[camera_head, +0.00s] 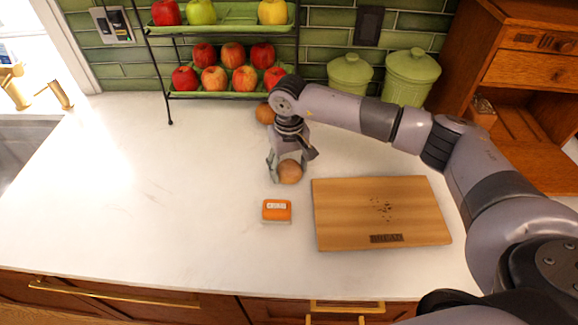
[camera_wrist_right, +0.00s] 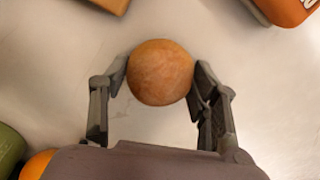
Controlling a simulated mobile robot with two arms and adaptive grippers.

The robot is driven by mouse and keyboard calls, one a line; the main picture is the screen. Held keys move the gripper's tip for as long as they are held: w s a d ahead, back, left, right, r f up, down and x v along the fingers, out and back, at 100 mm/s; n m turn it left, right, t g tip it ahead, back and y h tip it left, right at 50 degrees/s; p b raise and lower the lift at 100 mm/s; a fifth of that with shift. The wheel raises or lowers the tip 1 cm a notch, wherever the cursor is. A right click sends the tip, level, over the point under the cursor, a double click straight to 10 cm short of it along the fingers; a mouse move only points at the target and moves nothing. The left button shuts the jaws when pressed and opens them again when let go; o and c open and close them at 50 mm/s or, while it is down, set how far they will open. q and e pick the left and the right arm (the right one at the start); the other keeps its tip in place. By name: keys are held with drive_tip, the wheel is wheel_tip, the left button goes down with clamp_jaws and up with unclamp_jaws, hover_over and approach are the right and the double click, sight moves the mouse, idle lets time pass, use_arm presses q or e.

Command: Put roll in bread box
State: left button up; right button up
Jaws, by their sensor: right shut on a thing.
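A round brown roll (camera_head: 291,172) is between the fingers of my right gripper (camera_head: 284,172), over the white counter left of the cutting board. The right wrist view shows the roll (camera_wrist_right: 160,73) with a fingertip touching each side, so the right gripper (camera_wrist_right: 160,80) is shut on it. I cannot tell whether the roll is clear of the counter. The wooden bread box (camera_head: 515,72) stands at the right back, with an open compartment below its drawers. My right arm crosses in front of part of it. My left gripper is not in view.
A wooden cutting board (camera_head: 340,215) with crumbs and an orange box (camera_head: 277,211) lie nearby. Another round brown item (camera_head: 265,113) sits behind the gripper. A fruit rack (camera_head: 220,90) and green canisters (camera_head: 350,72) (camera_head: 409,76) line the back. The left counter is clear.

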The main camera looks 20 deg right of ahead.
drive_tip(key=o, duration=0.9)
